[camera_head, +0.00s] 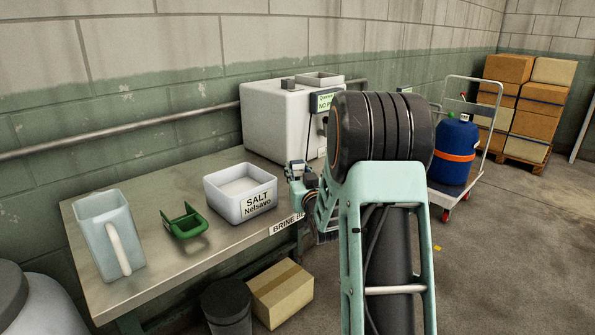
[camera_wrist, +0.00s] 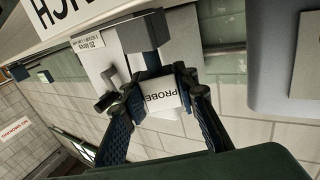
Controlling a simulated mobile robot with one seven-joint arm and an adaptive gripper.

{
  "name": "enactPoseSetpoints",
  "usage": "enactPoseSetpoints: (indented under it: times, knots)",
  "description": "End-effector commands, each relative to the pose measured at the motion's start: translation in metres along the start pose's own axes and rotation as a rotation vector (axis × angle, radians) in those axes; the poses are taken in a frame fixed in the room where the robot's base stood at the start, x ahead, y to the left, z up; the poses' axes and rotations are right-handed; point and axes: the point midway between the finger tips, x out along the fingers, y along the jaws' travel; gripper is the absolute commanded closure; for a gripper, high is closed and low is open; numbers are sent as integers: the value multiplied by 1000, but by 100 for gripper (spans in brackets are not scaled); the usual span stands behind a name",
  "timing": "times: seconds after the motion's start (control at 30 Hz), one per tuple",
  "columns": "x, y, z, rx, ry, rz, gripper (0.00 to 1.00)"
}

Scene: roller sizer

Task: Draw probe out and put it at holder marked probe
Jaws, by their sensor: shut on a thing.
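In the wrist view my gripper (camera_wrist: 168,82) has its two dark blue fingers closed on the probe. A white piece lettered PROBE (camera_wrist: 163,97) shows between the fingers. A dark grey block (camera_wrist: 143,31) lies just beyond the fingertips; I cannot tell whether it is part of the probe. Beside the left finger is a pale grey plate (camera_wrist: 97,62) with dark prongs (camera_wrist: 108,98), which may be a holder. I cannot tell where the probe's lower end is.
A white box-shaped machine (camera_head: 272,125) with a green display (camera_head: 325,101) stands at the bench's back. The bench (camera_head: 165,265) also bears a salt tub (camera_head: 239,208), a green scoop (camera_head: 184,224) and a jug (camera_head: 103,225). A carton (camera_head: 280,293) and dark bin (camera_head: 227,308) stand below.

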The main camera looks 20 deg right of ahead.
Motion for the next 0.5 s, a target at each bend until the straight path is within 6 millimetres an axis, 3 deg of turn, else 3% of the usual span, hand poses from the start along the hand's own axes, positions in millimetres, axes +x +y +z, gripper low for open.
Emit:
enactPoseSetpoints:
  times: [0.5]
  knots:
    - [0,0,12,0,1,0,91]
